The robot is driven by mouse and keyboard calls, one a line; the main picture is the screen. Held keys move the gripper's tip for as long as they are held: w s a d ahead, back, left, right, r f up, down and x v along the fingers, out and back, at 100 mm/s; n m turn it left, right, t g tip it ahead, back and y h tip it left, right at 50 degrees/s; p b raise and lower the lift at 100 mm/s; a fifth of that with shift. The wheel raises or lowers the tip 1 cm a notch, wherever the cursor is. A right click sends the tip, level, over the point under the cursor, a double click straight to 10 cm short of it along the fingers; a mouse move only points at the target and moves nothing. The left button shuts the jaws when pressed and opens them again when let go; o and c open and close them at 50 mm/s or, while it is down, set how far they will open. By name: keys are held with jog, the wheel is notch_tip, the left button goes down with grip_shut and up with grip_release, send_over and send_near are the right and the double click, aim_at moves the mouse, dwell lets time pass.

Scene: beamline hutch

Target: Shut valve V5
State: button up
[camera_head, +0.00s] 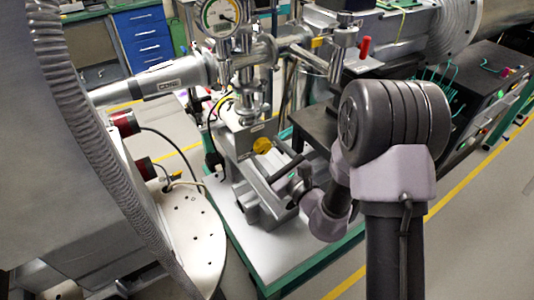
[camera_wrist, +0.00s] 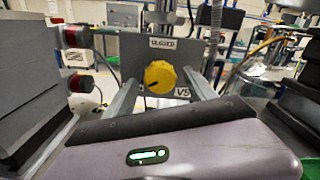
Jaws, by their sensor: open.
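Valve V5 is a round yellow knob (camera_wrist: 160,77) on a grey panel (camera_wrist: 133,50), in the middle of the wrist view. A label reading CLOSED (camera_wrist: 162,43) is above it, and a V5 label (camera_wrist: 182,93) is at its lower right. A dark mark shows on the knob's lower left. The knob also shows in the head view (camera_head: 262,145). My gripper (camera_wrist: 160,82) is open and empty, facing the knob, with one finger on each side of it in the picture. I cannot tell whether the fingertips reach around the knob or stop short. In the head view my gripper (camera_head: 272,168) is just below the knob.
A pressure gauge (camera_head: 221,15) and metal piping stand above the panel. A large grey housing (camera_head: 60,150) with a ribbed hose fills the left. A red-handled part (camera_head: 365,46) is behind my arm. Dark equipment (camera_head: 485,85) stands at right. Grey floor is clear at lower right.

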jog(key=shift+w+a, duration=0.25)
jog(key=shift+w, duration=0.1)
jog(key=c, duration=1.4)
